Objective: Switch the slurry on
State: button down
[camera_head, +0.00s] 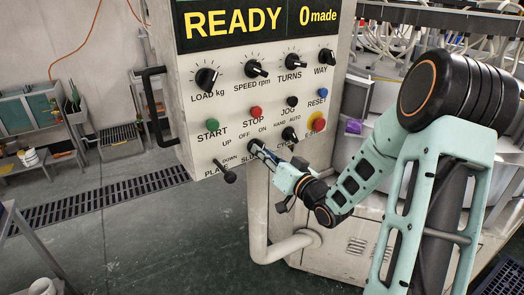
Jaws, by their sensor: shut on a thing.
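The control panel (222,105) stands upright in front of me. Its lower row has a selector marked OFF and ON above and SLURRY below, with the last letters of that label covered. My gripper (257,148) is shut on the slurry switch, reaching in from the lower right. The fingers and wrist hide most of the switch, so I cannot tell which way its handle points.
The PLATE lever (226,173) is close on the left and the CYCLE switch (289,134) close on the right. A red and yellow emergency button (318,123) is farther right. A thick pale pipe (282,247) runs below the panel. The display reads READY.

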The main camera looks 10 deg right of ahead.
jog(key=shift+m, duration=0.6)
jog(key=c, duration=2)
grip_release()
jog(key=shift+o, duration=0.2)
jog(key=shift+s, duration=0.1)
jog(key=v, duration=1.2)
